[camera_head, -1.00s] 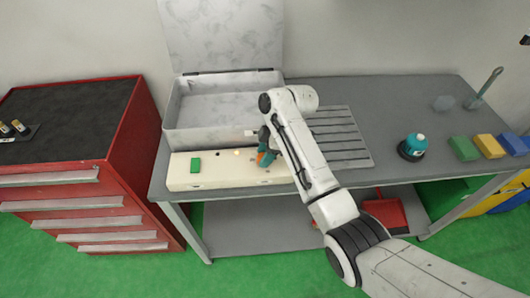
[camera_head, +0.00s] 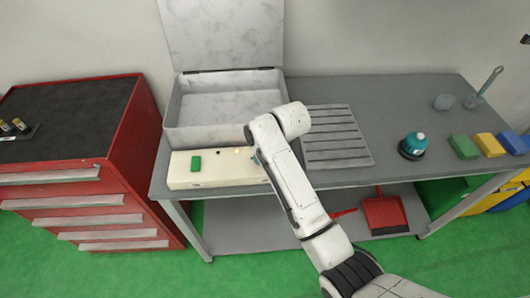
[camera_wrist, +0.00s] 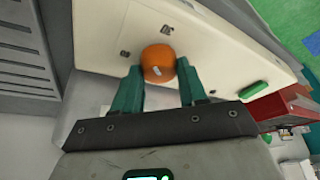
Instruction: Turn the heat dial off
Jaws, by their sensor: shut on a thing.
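The heat dial (camera_wrist: 158,62) is an orange round knob with a small white mark, on a cream control panel (camera_wrist: 100,30). In the wrist view my gripper (camera_wrist: 159,70) has its teal fingers on either side of the dial, shut on it. In the head view the panel (camera_head: 220,176) lies along the front left of the bench, below the open box. There my arm covers the dial, and only a sliver of teal gripper (camera_head: 255,157) shows. The white mark is visible, but I cannot tell which setting it marks.
A slatted grey plate (camera_head: 337,136) lies to the right.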

